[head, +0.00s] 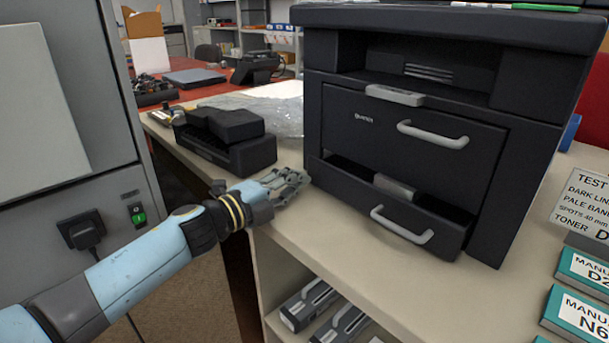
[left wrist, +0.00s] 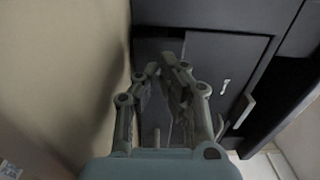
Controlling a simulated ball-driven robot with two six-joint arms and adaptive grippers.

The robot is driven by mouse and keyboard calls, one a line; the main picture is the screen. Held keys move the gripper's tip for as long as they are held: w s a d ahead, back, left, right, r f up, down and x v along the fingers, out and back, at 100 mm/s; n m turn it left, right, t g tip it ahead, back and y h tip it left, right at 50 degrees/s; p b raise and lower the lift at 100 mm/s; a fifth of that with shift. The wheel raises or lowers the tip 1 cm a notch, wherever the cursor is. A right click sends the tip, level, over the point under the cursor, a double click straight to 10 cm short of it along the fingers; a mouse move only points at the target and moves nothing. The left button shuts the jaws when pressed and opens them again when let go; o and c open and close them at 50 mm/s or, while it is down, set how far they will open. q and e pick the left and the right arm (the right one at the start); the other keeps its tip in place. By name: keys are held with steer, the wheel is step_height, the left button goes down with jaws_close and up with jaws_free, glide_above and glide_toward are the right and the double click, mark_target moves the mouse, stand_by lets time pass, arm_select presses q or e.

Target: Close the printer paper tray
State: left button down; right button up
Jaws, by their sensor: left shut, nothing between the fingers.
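The black printer (head: 410,130) stands on a beige counter. Its paper tray (head: 415,215) at the bottom is pulled partly out, with a light grey handle (head: 402,225) on its front and a gap above it. The printer also shows in the left wrist view (left wrist: 235,65). My left gripper (head: 303,177) is shut and empty, just left of the printer's lower left side and above the counter. I cannot tell whether it touches the printer. My right gripper is not in view.
A black device (head: 228,138) sits on the counter left of the printer, near my left arm. Labelled manual boxes (head: 580,318) and a printed sign (head: 585,205) are at the right. Cartridges (head: 308,303) lie on a shelf below. The counter in front of the tray is clear.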

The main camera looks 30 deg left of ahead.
mark_target(314, 171)
arm_select(q)
steer(key=shift+w+d, duration=0.25)
steer(key=shift+w, duration=0.4)
steer(key=shift+w+d, duration=0.2)
steer(key=shift+w, duration=0.45)
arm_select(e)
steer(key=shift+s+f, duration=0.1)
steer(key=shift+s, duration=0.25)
arm_select(q)
steer(key=shift+w, duration=0.1)
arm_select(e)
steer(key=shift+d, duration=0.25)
arm_select(q)
steer(key=x, duration=0.4)
steer(key=shift+w+d, duration=0.1)
steer(key=shift+w, duration=0.15)
steer(key=shift+r, duration=0.1)
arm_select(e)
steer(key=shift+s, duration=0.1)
